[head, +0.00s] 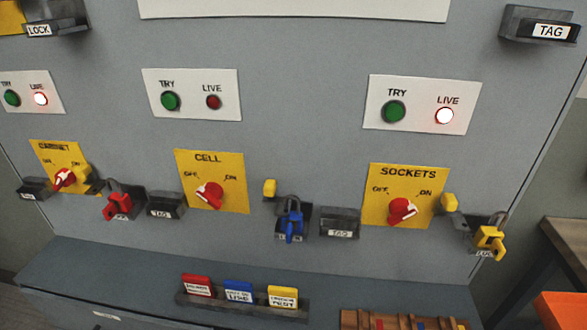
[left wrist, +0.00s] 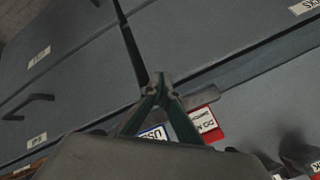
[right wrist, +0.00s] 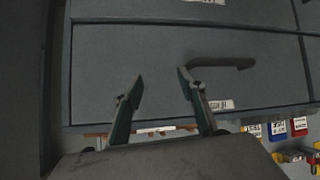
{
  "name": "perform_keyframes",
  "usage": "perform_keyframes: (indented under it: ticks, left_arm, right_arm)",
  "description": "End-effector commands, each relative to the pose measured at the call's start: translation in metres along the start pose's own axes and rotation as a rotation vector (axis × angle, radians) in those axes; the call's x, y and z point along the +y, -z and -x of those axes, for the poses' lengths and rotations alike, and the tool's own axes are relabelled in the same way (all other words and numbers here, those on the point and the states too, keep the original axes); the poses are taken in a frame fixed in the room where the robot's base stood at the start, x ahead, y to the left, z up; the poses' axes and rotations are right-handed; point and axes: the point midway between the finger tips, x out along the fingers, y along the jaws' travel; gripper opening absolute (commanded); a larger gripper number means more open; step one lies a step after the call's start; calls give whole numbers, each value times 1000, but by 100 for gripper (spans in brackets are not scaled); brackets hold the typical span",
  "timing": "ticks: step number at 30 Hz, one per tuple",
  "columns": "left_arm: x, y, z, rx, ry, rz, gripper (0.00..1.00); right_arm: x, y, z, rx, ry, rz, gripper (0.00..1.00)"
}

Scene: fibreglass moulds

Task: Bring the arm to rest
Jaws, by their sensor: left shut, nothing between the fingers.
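My left gripper (left wrist: 160,88) is in the left wrist view with its fingertips together and nothing between them. It is in front of grey drawer fronts; red and blue tags show behind its fingers. My right gripper (right wrist: 158,88) is in the right wrist view with its fingers apart and empty, before a grey drawer (right wrist: 120,65) with a dark handle (right wrist: 220,64). Whether the fingers touch the drawer I cannot tell. Neither gripper shows in the head view.
The grey panel carries the CABINET (head: 60,166), CELL (head: 212,181) and SOCKETS (head: 402,195) switches. Red (head: 117,206), blue (head: 290,224) and yellow (head: 489,240) padlocks sit in holders. A tag rack (head: 240,307) stands on the ledge below. A wooden bench (head: 560,245) is at right.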

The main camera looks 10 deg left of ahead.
Motion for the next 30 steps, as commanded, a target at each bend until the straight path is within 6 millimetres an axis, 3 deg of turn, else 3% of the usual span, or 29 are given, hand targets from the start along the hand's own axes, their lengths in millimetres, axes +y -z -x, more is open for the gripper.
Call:
perform_keyframes:
  ticks: [6,13,18,30]
  left_arm:
    - [57,8,-25,150,-100,137,0]
    - [99,11,-35,283,-173,290,0]
    - [109,12,-35,326,-191,343,0]
    - [110,13,-35,331,-192,349,0]
  right_arm:
    - [0,0,0,0,0,0,40]
    - [0,1,0,2,0,-1,40]
    - [0,2,0,3,0,-1,40]
    - [0,2,0,3,0,-1,40]
